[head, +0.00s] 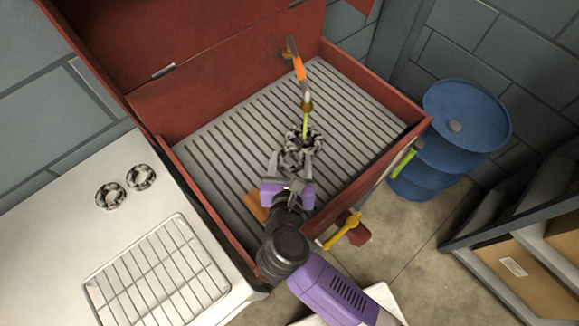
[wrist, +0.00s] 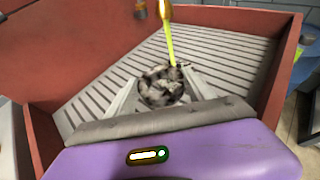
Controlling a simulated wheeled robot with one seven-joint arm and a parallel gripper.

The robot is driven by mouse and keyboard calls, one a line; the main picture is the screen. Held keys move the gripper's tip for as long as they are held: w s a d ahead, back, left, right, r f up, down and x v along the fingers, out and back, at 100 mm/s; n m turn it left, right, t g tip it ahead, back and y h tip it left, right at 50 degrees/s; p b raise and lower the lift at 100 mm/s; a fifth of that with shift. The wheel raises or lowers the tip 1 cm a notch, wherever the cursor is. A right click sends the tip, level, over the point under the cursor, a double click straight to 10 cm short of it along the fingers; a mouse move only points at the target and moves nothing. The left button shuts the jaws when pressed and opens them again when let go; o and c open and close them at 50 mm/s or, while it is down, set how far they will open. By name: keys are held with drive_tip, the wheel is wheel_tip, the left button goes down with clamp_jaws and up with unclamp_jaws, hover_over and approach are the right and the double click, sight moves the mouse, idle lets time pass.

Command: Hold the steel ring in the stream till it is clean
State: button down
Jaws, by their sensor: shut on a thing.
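My gripper (head: 297,155) is shut on a steel ring (head: 312,136) and holds it over the slatted floor of the red wash basin (head: 235,140). The ring also shows in the wrist view (wrist: 158,90), between the two fingers, mottled with dark patches over grey metal. A thin yellow-green stream (head: 305,124) falls from the brass nozzle (head: 306,105) onto the ring. In the wrist view the stream (wrist: 169,48) meets the ring's far edge, right of its middle. The ring's underside is hidden.
Two more blotched rings (head: 110,196) lie on the white bench at left, near a wire rack (head: 160,270). A yellow lever (head: 342,230) sits at the basin's front. A brown block (head: 257,207) lies by my gripper. A blue drum (head: 465,115) stands at right.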

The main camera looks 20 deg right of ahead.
sight(295, 147)
drive_tip(key=shift+d+r+b+x, duration=0.2)
drive_tip(key=shift+b+x, duration=0.15)
drive_tip(key=shift+x, duration=0.75)
drive_tip(key=shift+d+r+b+x, duration=0.1)
drive_tip(key=shift+r+b+x, duration=0.25)
drive_tip(key=shift+x, duration=0.8)
drive_tip(key=shift+d+r+b+x, duration=0.15)
drive_tip(key=shift+b+x, duration=0.25)
drive_tip(key=shift+x, duration=0.7)
drive_tip(key=shift+d+r+p+x, duration=0.1)
drive_tip(key=shift+r+x, duration=0.05)
drive_tip(key=shift+x, duration=0.5)
drive_tip(key=shift+d+r+p+x, duration=0.1)
drive_tip(key=shift+x, duration=0.55)
drive_tip(key=shift+d+r+p+x, duration=0.1)
drive_tip(key=shift+r+x, duration=0.05)
drive_tip(key=shift+x, duration=0.55)
drive_tip(key=shift+w, duration=0.1)
drive_tip(key=shift+s+d+p, duration=0.35)
drive_tip(key=shift+d+p, duration=0.15)
drive_tip(key=shift+w+a, duration=0.1)
drive_tip(key=shift+a, duration=0.05)
drive_tip(key=shift+w+a, duration=0.25)
drive_tip(key=shift+a, duration=0.15)
